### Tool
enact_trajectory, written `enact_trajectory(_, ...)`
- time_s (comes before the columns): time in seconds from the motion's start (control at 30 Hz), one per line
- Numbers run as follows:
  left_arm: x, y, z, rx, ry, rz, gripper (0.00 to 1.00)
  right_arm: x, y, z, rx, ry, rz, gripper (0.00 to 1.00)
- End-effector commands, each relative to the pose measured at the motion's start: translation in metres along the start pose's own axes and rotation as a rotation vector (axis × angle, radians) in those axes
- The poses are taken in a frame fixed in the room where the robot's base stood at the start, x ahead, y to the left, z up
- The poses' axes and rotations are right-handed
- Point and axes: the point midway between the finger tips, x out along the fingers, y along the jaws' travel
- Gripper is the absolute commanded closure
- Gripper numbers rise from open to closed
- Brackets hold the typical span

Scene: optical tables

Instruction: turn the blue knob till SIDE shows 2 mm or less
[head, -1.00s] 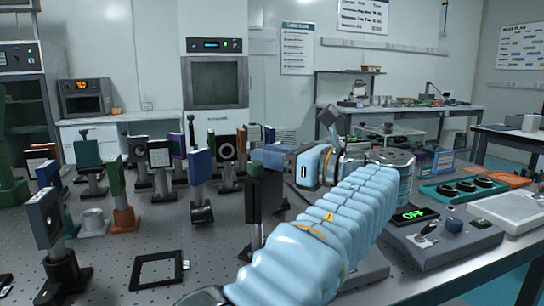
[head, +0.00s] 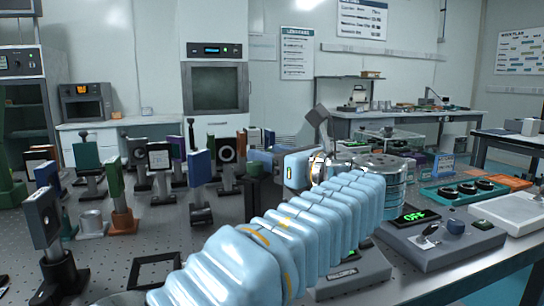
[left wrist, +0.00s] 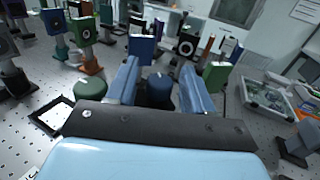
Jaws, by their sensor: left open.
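In the left wrist view, a dark blue knob (left wrist: 160,79) sits on top of a black body between the two blue fingers of my left gripper (left wrist: 160,76). The fingers are open, one on each side of it; I cannot tell whether either touches. No SIDE reading is legible. My right gripper is not in view.
Several posts with optics stand close together on the perforated table (head: 110,275), left of my arm. A black square frame (head: 154,272) lies in front. A green round top (left wrist: 82,90) is just left of my fingers. A teal tray (head: 465,190) is at the right.

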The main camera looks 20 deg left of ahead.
Motion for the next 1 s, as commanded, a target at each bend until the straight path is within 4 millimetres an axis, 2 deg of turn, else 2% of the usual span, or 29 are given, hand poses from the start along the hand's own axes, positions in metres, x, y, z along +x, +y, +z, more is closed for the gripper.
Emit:
enact_trajectory(0.17,-0.015,-0.001,0.000,0.000,0.000,-0.003,0.48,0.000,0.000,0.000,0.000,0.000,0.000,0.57)
enact_trajectory(0.6,-0.115,-0.001,0.001,0.000,-0.002,-0.003,0.48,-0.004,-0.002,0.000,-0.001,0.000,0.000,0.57)
enact_trajectory(0.8,-0.136,0.000,0.000,0.000,0.000,-0.001,0.48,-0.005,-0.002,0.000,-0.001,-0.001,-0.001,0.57)
enact_trajectory(1.0,-0.138,0.000,0.000,0.000,0.000,0.000,0.48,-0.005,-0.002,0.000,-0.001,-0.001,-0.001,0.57)
